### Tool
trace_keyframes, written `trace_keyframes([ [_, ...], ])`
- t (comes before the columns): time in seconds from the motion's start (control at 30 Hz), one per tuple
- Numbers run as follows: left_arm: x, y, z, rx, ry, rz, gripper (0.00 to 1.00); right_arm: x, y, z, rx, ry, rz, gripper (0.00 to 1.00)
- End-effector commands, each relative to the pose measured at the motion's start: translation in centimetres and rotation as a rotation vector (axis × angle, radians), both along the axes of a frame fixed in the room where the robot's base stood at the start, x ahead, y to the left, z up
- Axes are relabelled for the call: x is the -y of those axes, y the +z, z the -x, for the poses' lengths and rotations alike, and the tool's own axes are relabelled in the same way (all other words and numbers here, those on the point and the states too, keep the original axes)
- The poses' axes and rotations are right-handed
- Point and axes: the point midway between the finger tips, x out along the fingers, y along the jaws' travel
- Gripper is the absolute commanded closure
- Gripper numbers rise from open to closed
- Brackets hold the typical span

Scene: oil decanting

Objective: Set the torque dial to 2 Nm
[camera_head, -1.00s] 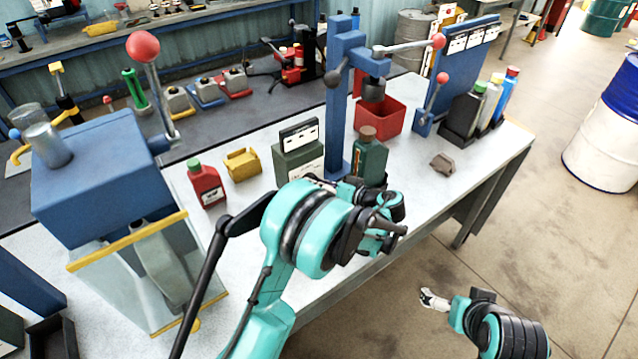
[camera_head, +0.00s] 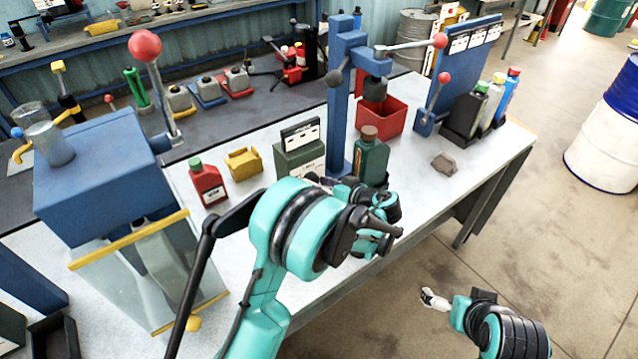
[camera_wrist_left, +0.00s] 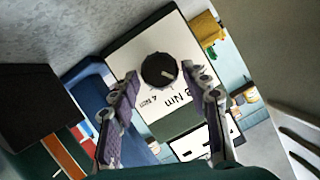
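The torque dial (camera_wrist_left: 160,70) is a round black knob with a light pointer mark on a white panel (camera_wrist_left: 130,55), seen in the left wrist view. The mark points toward the right in that view. Upside-down print on the panel includes "Nm"; part of it is hidden by a finger. My left gripper (camera_wrist_left: 159,74) is open, its fingers on either side of the dial with small gaps visible. In the head view the green tester box (camera_head: 298,158) stands behind my left arm, which hides the dial. My right gripper (camera_head: 434,299) is low at the right, away from the bench; its opening is unclear.
A green bottle (camera_head: 370,160) stands close to the right of the box, beside the blue press column (camera_head: 338,110). A yellow holder (camera_head: 243,162) and a red bottle (camera_head: 207,184) stand to the left. The bench's front right is mostly clear, with a grey-brown lump (camera_head: 444,163).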

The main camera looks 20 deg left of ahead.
Motion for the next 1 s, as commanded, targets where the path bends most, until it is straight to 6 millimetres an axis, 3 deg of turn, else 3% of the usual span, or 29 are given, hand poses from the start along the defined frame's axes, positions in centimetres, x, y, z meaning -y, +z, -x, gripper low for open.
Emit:
trace_keyframes([
  [0.43, 0.8, 0.3, 0.4, -0.001, -0.001, 0.0, 0.39, 0.0, 0.0, 0.0, 0.0, 0.0, 0.0, 0.0],
  [0.8, 6.9, 3.0, 3.8, 0.0, -0.003, 0.0, 0.39, 0.0, 0.0, 0.0, 0.0, 0.0, 0.0, 0.0],
  [1.0, 9.2, 4.0, 5.2, 0.0, -0.002, 0.0, 0.39, 0.0, 0.0, 0.0, 0.0, 0.0, 0.0, 0.0],
])
